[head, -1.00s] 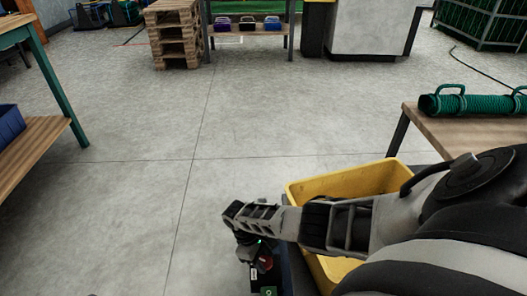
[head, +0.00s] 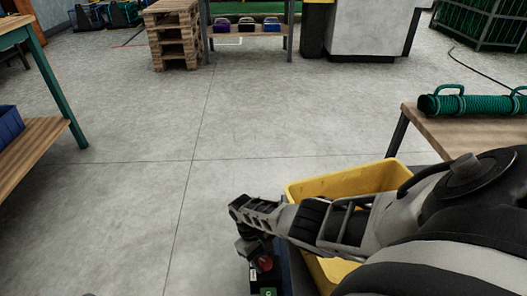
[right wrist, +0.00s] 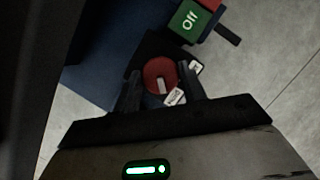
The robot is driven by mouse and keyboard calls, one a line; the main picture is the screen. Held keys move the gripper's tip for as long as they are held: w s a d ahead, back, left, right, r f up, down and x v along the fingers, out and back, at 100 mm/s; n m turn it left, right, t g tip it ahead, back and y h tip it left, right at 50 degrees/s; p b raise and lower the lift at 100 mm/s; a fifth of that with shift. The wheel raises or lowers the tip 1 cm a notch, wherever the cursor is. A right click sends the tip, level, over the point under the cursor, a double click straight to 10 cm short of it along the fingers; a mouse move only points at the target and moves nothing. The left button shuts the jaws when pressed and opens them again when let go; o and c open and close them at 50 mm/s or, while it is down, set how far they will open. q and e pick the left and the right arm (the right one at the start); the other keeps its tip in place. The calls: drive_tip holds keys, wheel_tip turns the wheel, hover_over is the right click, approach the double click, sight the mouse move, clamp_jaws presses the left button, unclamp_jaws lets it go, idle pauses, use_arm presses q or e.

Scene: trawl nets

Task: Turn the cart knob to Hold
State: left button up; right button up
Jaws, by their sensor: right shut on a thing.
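The cart knob (right wrist: 156,70) is a round red dial with a pale mark on its lower part in the right wrist view. In the head view the red knob (head: 265,263) shows below my right wrist. Small white labels (right wrist: 175,97) lie beside it, too small and slanted to read surely. My right gripper (right wrist: 161,76) has one dark finger on each side of the knob and is shut on it. In the head view my right gripper (head: 250,246) is partly hidden by its own arm.
The cart carries a yellow bin (head: 335,180) under my right arm. A table with a green roll (head: 480,104) stands at the right, a wooden bench (head: 35,168) at the left. The floor between is clear.

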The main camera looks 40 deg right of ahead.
sight(265, 263)
drive_tip(key=shift+a, duration=0.1)
use_arm(q)
drive_tip(key=shift+f, duration=0.15)
use_arm(e)
drive_tip(key=o, duration=1)
drive_tip(key=shift+c, duration=0.2)
drive_tip(key=shift+w+r, duration=0.1)
drive_tip(key=shift+r, duration=0.1)
drive_tip(key=p+v, duration=0.1)
drive_tip(key=v, duration=0.1)
drive_tip(key=shift+r+p, duration=0.35)
drive_tip(key=shift+p, duration=0.05)
use_arm(q)
drive_tip(key=shift+s+a+f+m+g+y+p, duration=0.1)
drive_tip(key=shift+a+f+m+g+y+p, duration=0.45)
drive_tip(key=shift+p, duration=0.85)
drive_tip(key=shift+s+a+f+m+g+y+p, duration=0.1)
drive_tip(key=shift+a+f+m+g+y+p, duration=0.3)
drive_tip(key=shift+f+g+y+p, duration=0.7)
use_arm(e)
drive_tip(key=v, duration=1.2)
drive_tip(key=shift+w+r, duration=0.2)
drive_tip(key=shift+r, duration=0.15)
use_arm(q)
drive_tip(key=shift+a+r+t+h, duration=0.1)
drive_tip(key=shift+r+t+h, duration=0.05)
drive_tip(key=shift+t+h, duration=0.2)
